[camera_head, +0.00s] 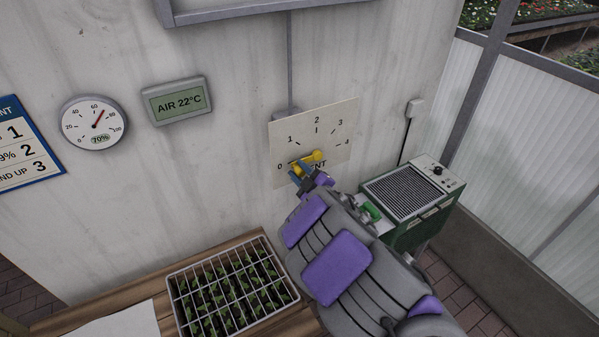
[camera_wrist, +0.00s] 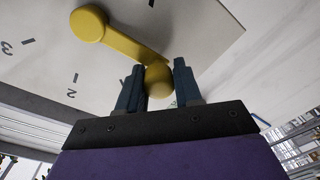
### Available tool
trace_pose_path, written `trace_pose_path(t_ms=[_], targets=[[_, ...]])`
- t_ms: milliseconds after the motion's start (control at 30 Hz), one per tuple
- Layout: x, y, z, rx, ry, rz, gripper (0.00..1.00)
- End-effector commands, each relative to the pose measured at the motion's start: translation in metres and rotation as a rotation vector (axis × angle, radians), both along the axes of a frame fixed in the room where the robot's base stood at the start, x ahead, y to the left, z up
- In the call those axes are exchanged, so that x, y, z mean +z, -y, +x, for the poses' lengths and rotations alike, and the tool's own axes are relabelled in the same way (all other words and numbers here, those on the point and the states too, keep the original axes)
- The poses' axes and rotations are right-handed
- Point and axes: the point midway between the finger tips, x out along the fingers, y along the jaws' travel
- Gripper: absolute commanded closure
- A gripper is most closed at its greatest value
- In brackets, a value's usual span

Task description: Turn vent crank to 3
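The yellow vent crank (camera_head: 314,157) is on a pale dial plate (camera_head: 345,118) on the wall, with marks from 0 at the left over the top to 4 at the right. Its arm points left, near the 0 mark. My gripper (camera_head: 297,173) reaches the crank's left end from below and partly hides it. In the wrist view the crank's round hub (camera_wrist: 88,23) is at upper left, and its arm runs down to a yellow knob (camera_wrist: 158,82). The knob sits between my two fingers, which appear to touch it on both sides.
A green heater (camera_head: 412,200) stands right of my arm, close to it. A seedling tray (camera_head: 172,290) sits on the wooden bench below left. A humidity gauge (camera_head: 94,122) and an air display (camera_head: 177,101) hang on the wall. The wall around the dial is mostly clear.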

Motion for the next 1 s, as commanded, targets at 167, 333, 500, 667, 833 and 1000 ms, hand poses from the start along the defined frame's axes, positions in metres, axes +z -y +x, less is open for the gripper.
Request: trace_pose_path(t_ms=[167, 333, 500, 667, 833, 1000], targets=[[-0.0014, -0.0026, -0.0013, 0.008, -0.003, -0.001, 0.90], [-0.0021, -0.0024, -0.0017, 0.008, -0.004, -0.003, 1.00], [-0.0027, -0.0020, -0.0020, 0.006, -0.005, -0.004, 1.00], [-0.0022, -0.0036, -0.0022, 0.008, -0.011, 0.002, 1.00], [-0.0009, -0.0070, -0.0024, 0.008, -0.024, 0.020, 1.00], [0.0009, -0.0106, -0.0027, 0.009, -0.032, 0.033, 1.00]])
